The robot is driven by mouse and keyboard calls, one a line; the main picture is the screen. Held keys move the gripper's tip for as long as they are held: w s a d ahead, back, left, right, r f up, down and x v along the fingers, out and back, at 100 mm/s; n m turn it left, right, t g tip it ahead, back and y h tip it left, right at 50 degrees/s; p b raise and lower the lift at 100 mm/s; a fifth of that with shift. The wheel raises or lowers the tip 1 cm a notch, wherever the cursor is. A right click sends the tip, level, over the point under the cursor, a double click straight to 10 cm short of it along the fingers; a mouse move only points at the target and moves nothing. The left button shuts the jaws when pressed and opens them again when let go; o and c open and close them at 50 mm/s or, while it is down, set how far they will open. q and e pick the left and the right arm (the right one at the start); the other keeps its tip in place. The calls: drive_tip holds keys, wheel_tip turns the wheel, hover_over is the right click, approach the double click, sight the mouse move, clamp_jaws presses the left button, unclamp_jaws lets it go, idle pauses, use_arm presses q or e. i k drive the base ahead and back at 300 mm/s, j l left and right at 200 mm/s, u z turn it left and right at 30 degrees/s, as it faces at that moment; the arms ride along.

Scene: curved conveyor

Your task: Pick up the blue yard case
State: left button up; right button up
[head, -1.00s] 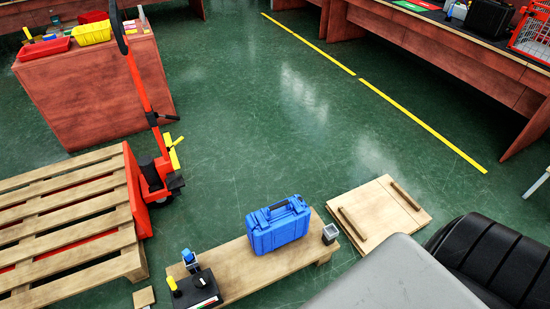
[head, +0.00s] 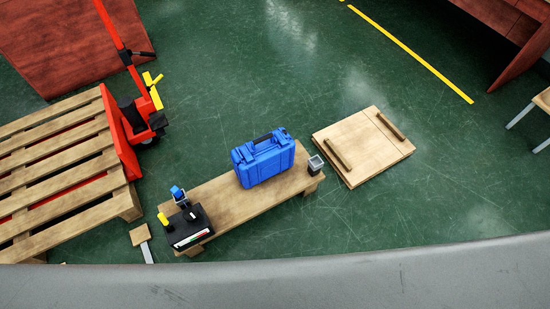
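The blue case (head: 264,162) stands upright on a low wooden bench (head: 228,203) in the middle of the head view. Its handle is on top, and nothing covers it. Neither of my grippers shows in the head view.
A black box (head: 188,228) with yellow and blue items sits on the bench's left end, a small grey cup (head: 316,164) on its right end. A wooden panel with two bars (head: 365,146) lies right. A pallet (head: 62,170) and red pallet jack (head: 122,130) stand left. Green floor is open behind.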

sight(266, 156)
drive_tip(key=z, duration=1.05)
drive_tip(key=i+u, duration=0.25)
drive_tip(key=i, duration=0.4)
